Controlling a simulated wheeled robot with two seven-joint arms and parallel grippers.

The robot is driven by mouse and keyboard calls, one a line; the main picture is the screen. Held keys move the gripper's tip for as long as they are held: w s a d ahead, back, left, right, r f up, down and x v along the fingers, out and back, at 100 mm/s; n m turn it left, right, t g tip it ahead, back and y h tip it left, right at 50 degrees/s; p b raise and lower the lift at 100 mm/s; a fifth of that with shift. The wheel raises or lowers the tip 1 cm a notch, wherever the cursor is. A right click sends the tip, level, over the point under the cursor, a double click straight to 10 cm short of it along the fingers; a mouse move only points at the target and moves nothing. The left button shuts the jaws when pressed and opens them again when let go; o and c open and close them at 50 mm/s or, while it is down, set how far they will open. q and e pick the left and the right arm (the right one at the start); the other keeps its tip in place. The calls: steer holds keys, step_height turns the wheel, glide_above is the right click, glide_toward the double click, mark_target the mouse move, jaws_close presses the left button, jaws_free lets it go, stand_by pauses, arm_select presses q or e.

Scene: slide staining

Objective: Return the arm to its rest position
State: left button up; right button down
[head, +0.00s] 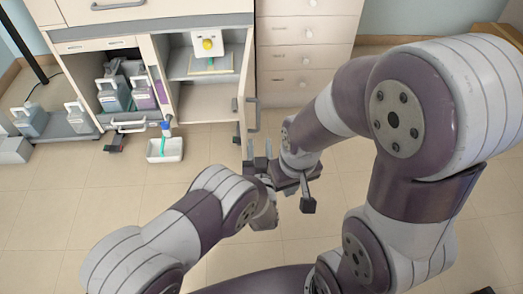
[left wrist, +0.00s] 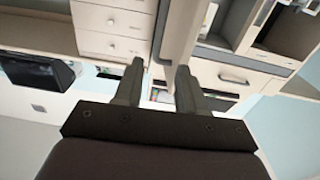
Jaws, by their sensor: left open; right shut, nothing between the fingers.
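My left gripper (head: 259,155) is raised in the middle of the head view, with its two fingers pointing up and apart. In the left wrist view its fingers (left wrist: 158,82) are open with nothing between them. My right gripper (head: 307,203) is close beside it, slightly lower and to the right. Its dark fingers point down and are shut, holding nothing. The two wrists partly overlap in the head view, so I cannot tell whether they touch.
An open cabinet (head: 174,75) holds a white device with a yellow knob (head: 208,44); its door (head: 245,100) stands open behind my left gripper. A white tray (head: 165,151) holds a blue-topped item. Grey jugs (head: 113,94) stand left. Drawers (head: 303,58) are at back.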

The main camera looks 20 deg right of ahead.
stand_by(0.4)
arm_select(q)
steer(key=s+f+m+g, duration=0.2)
steer(key=s+f+g, duration=0.4)
steer(key=f, duration=0.4)
steer(key=s+a+g+y, duration=0.1)
steer(key=s+a+g, duration=0.1)
steer(key=a+g, duration=0.25)
steer(key=s+a+r+n+g+y+p, duration=0.15)
steer(key=s+a+r, duration=0.25)
steer(key=a+r, duration=0.55)
steer(key=s+a+r+n+g+y+p, duration=0.1)
steer(key=s+a+r+n+g, duration=0.15)
steer(key=a+r, duration=0.65)
steer(key=s+a+r+n+g+y+p, duration=0.15)
steer(key=s+a+r, duration=0.25)
steer(key=a, duration=0.9)
step_height(320, 180, up, 37)
steer(key=p, duration=3.6)
steer(key=shift+m+p, duration=0.35)
steer(key=shift+p, duration=0.05)
